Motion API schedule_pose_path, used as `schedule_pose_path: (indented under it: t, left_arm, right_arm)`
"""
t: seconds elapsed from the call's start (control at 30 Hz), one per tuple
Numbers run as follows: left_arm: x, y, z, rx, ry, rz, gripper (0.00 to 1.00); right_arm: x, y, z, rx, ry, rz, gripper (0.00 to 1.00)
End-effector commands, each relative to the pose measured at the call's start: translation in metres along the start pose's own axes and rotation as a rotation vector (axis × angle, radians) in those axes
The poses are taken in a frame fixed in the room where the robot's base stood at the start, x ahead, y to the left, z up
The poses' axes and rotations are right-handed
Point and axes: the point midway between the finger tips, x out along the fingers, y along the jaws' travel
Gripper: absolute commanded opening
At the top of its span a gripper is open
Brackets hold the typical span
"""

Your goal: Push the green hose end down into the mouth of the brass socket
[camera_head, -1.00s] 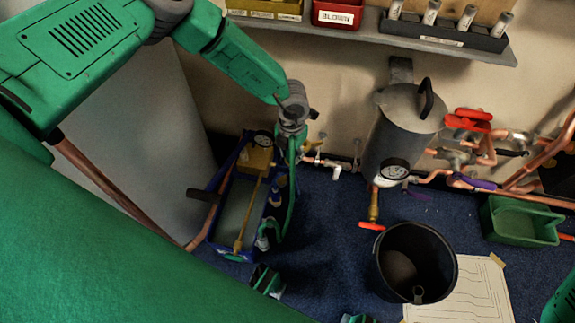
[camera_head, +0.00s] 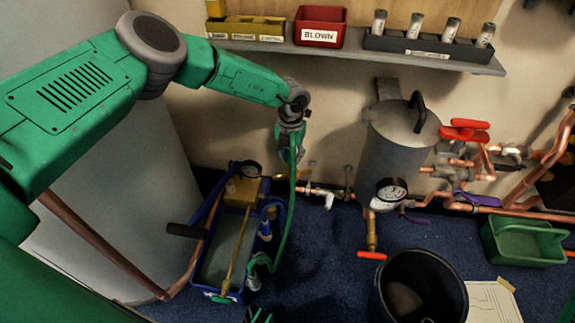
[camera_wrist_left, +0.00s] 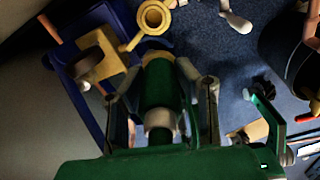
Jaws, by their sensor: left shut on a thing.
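My left gripper (camera_head: 290,158) hangs over the left part of the floor, beside the wall pipes. It is shut on the green hose end, which shows between its fingers (camera_wrist_left: 160,76) in the left wrist view as a dark green cylinder (camera_wrist_left: 157,88) with a pale band. The green hose (camera_head: 284,232) loops down from the gripper to the blue pump box. The brass socket (camera_wrist_left: 152,17) shows as a round ring just beyond the hose end in the left wrist view. Whether they touch cannot be told.
The blue box (camera_head: 208,240) with a brass pump, gauge and dark handle stands left of the hose. A grey tank (camera_head: 392,150) and copper pipes are to the right. A black bucket (camera_head: 440,262) and green tray (camera_head: 522,245) stand on blue carpet. A shelf (camera_head: 345,50) hangs above.

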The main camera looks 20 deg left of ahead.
Motion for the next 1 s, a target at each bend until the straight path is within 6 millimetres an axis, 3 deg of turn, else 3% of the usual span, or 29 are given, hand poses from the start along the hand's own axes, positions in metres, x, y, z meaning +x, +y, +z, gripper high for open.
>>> schedule_pose_path:
  t: [0.33,0.7,1.0]
  left_arm:
    - [0.001,0.002,0.035,-0.063,0.0,-0.001,0.0]
    - [0.033,0.002,0.034,-0.062,0.001,-0.001,0.0]
    - [0.041,0.002,0.034,-0.06,0.001,-0.001,0.0]
  right_arm:
    - [0.0,0.0,0.0,0.0,0.0,0.0,0.4]
    - [0.0,0.0,0.0,0.0,0.0,0.0,0.4]
    - [0.0,0.0,0.0,0.0,0.0,0.0,0.4]
